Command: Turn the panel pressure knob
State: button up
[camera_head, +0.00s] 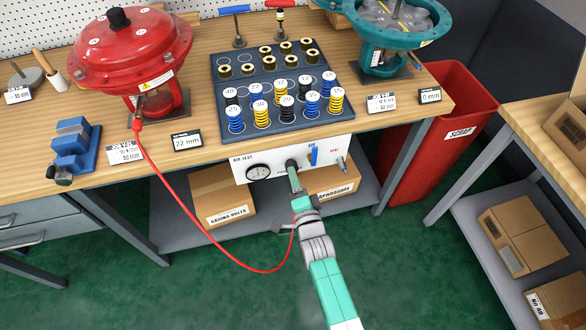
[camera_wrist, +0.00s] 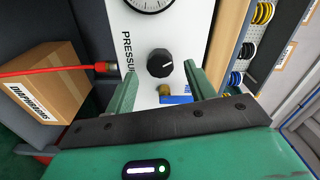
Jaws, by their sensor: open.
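The black pressure knob (camera_wrist: 160,63) with a white pointer line sits on the white AIR TEST panel (camera_head: 243,162). The panel is at the bench's front edge in the head view. My gripper (camera_wrist: 161,76) is open, with its green fingers on either side of the knob in the wrist view and a visible gap to each. In the head view my gripper (camera_head: 294,180) reaches up to the panel front and partly hides the knob (camera_head: 291,164). I cannot tell whether the fingertips reach past the knob's face. A round gauge (camera_head: 259,172) is left of the knob.
A blue lever (camera_head: 313,155) is close right of the knob. A tray (camera_head: 213,75) of springs stands behind the panel. Cardboard boxes (camera_head: 212,190) sit on the shelf below.

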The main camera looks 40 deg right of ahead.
jog(key=p+v, duration=0.1)
jog(key=v, duration=0.3)
jog(key=shift+s+a+p, duration=0.15)
jog(key=shift+s+p, duration=0.05)
jog(key=shift+p, duration=0.15)
